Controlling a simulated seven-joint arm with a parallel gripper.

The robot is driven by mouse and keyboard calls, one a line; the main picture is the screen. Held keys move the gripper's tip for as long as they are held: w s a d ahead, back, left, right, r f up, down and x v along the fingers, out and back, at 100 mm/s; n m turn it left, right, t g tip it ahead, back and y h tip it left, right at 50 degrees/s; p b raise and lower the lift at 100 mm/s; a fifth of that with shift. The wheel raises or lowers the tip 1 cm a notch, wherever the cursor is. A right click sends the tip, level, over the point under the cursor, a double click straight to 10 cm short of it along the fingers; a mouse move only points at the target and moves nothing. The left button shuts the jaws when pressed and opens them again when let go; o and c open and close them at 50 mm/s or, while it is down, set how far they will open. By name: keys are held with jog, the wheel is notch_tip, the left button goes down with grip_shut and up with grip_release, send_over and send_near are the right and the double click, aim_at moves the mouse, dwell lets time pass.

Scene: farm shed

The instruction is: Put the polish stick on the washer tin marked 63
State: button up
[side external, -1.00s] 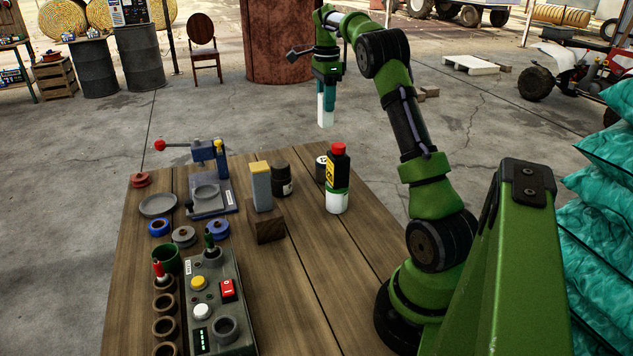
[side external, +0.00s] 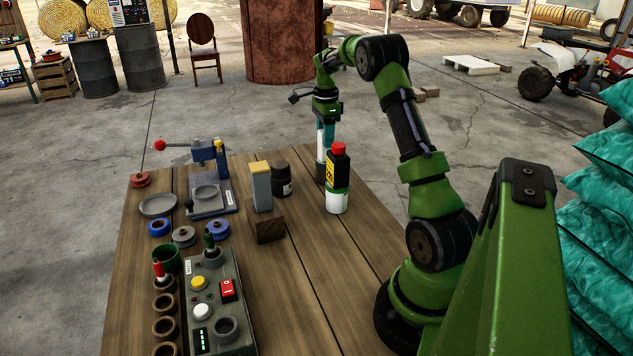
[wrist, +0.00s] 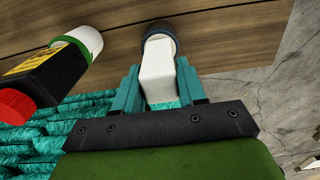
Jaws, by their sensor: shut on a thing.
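My gripper (side external: 326,135) is shut on a white block-like stick, which I take to be the polish stick (side external: 320,155). It points straight down, and in the wrist view the stick (wrist: 158,75) sits between the teal fingers (wrist: 158,92). Its lower end is over a dark round tin (side external: 320,173), whose rim also shows in the wrist view (wrist: 158,29). I cannot tell whether stick and tin touch. The tin's marking is not readable and its top is mostly covered. Another dark tin (side external: 281,181) stands to the left; no number is readable on it.
A black, white and green bottle with a red cap (side external: 338,180) stands close beside the dark tin.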

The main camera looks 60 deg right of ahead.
jog(key=shift+f, duration=0.1)
jog(key=o, duration=1.1)
notch_tip(320, 180, up, 12)
jog(key=w+a+r+n+t, duration=0.1)
jog(key=a+r+n, duration=0.2)
jog(key=a, duration=0.3)
jog(key=a+r+n+t, duration=0.1)
jog(key=a+r+n, duration=0.2)
jog(key=a, duration=0.4)
jog(key=s+a+n+t, duration=0.25)
jog(key=a+n, duration=0.25)
jog(key=a, duration=0.4)
jog(key=s+a+n+t, duration=0.1)
jog(key=s+a+n, duration=0.3)
jog(key=a, duration=0.6)
jog(key=s+a+f+n, duration=0.2)
jog(key=a, duration=0.1)
jog(key=s+a+f+n+t+y, duration=0.1)
jog(key=s+a+n, duration=0.1)
jog(key=a+n, duration=0.1)
jog(key=s+a+f+n+y, duration=0.1)
jog(key=s+a+f+n, duration=0.1)
jog(key=s+n, duration=0.1)
jog(key=shift+a+f+t, duration=0.35)
jog(key=shift+a, duration=0.05)
